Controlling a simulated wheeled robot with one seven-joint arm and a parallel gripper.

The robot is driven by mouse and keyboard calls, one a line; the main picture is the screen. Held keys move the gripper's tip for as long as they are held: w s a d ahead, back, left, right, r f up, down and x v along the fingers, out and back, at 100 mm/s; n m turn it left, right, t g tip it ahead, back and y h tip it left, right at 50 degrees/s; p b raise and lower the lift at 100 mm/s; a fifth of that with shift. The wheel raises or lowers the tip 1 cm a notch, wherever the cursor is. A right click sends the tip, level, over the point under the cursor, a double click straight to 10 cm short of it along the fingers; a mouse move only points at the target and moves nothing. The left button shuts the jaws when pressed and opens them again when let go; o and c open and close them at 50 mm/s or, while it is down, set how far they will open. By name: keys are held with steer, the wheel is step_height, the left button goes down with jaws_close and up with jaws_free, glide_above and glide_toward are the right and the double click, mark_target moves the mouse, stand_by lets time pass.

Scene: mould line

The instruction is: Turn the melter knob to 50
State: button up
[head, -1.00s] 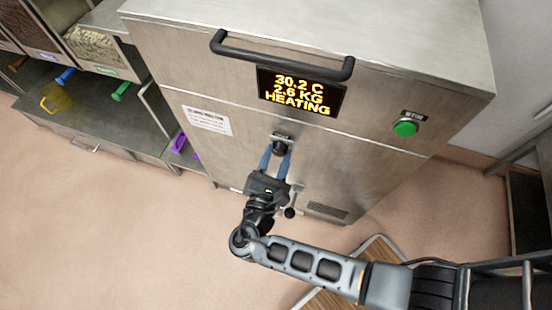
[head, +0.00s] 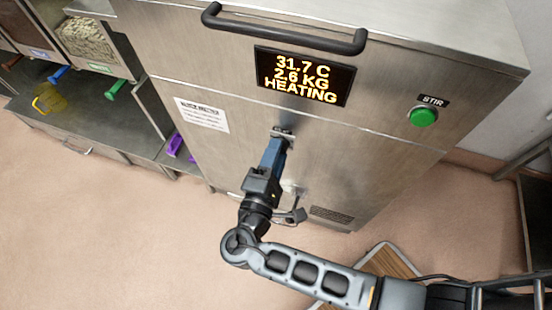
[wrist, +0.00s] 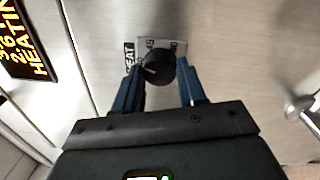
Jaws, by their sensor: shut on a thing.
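The melter (head: 370,140) is a large brushed-steel cabinet. Its display (head: 303,77) reads 31.7 C, 2.6 KG, HEATING. The round black knob (wrist: 155,68) has a pale pointer line and sits on a small scale plate (wrist: 178,46) beside a HEAT label (wrist: 129,56). My gripper (wrist: 161,66) has its blue fingers on either side of the knob and is shut on it. In the head view my gripper (head: 277,146) reaches up to the panel, and its fingers hide most of the knob. The scale numbers are partly covered and too small to read surely.
A green STIR button (head: 424,117) is at the panel's right. A black handle bar (head: 285,36) runs above the display. A metal tap (wrist: 300,106) projects below the knob. Shelves with bins and coloured scoops (head: 115,89) stand at left.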

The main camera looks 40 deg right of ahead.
steer(key=m+g+b, duration=0.1)
steer(key=m+b, duration=1.8)
steer(key=m, duration=0.1)
steer(key=shift+f+m, duration=0.1)
steer(key=shift+m, duration=0.3)
steer(key=shift+b, duration=0.35)
steer(key=o, duration=1.1)
steer(key=shift+c, duration=0.2)
steer(key=shift+a, duration=0.1)
steer(key=p+v, duration=0.1)
steer(key=v, duration=0.6)
steer(key=shift+a+p, duration=0.3)
steer(key=shift+p, duration=0.1)
